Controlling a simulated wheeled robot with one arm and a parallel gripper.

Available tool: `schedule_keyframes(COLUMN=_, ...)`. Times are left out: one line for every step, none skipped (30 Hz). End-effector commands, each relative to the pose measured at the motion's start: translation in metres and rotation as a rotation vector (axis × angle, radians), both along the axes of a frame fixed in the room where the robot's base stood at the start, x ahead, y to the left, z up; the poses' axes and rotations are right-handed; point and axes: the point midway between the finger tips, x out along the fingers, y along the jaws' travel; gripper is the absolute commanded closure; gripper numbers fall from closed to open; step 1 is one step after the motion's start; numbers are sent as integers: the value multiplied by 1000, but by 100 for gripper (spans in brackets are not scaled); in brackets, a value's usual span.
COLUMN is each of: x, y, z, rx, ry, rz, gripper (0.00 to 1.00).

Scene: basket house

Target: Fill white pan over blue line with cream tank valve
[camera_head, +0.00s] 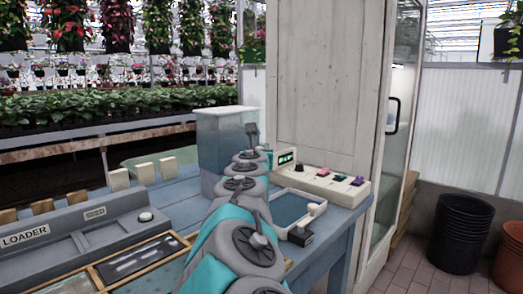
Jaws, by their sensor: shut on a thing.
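A tall see-through tank (215,145) with a pale lid stands on the blue-grey bench, holding cloudy bluish content. My arm reaches forward to its right front side. My gripper (252,132) is at the far end of the arm, small and partly hidden by my own arm links. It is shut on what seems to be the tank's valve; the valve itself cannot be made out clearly. A shallow white-rimmed pan (297,193) lies on the bench, right of my arm. Its inside looks blue-grey; I cannot make out a separate blue line or the liquid level.
A cream panel (330,184) with coloured knobs and a green display (287,157) stand behind the pan. A grey loader (60,235) and wood-framed tray (140,262) fill the left.

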Motion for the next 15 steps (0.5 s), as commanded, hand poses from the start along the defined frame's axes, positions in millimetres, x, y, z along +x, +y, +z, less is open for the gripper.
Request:
schedule_keyframes(x=1, y=-1, z=0, rx=-2, ry=-1, rz=21, gripper=100)
schedule_keyframes(x=2, y=0, z=0, rx=-2, ry=-1, rz=37, gripper=100)
schedule_keyframes(x=2, y=1, z=0, rx=-2, ry=-1, rz=53, gripper=100)
schedule_keyframes(x=3, y=1, z=0, rx=-2, ry=-1, rz=64, gripper=100)
schedule_keyframes(x=3, y=2, z=0, rx=-3, ry=-1, rz=75, gripper=100)
schedule_keyframes(x=3, y=3, z=0, rx=-2, ry=-1, rz=90, gripper=100)
schedule_keyframes(x=4, y=4, z=0, rx=-1, ry=-1, rz=98, gripper=100)
schedule_keyframes(x=4, y=4, z=0, rx=-1, ry=-1, rz=105, gripper=100)
schedule_keyframes(x=4, y=4, z=0, rx=-1, ry=-1, rz=112, gripper=100)
schedule_keyframes(x=4, y=4, z=0, rx=-1, ry=-1, rz=117, gripper=100)
schedule_keyframes(x=4, y=4, z=1, rx=-1, ry=-1, rz=123, gripper=100)
schedule_keyframes(x=4, y=5, z=1, rx=-1, ry=-1, rz=129, gripper=100)
schedule_keyframes(x=4, y=6, z=1, rx=-1, ry=-1, rz=133, gripper=100)
schedule_keyframes(x=4, y=6, z=1, rx=-1, ry=-1, rz=136, gripper=100)
schedule_keyframes(x=4, y=6, z=1, rx=-1, ry=-1, rz=138, gripper=100)
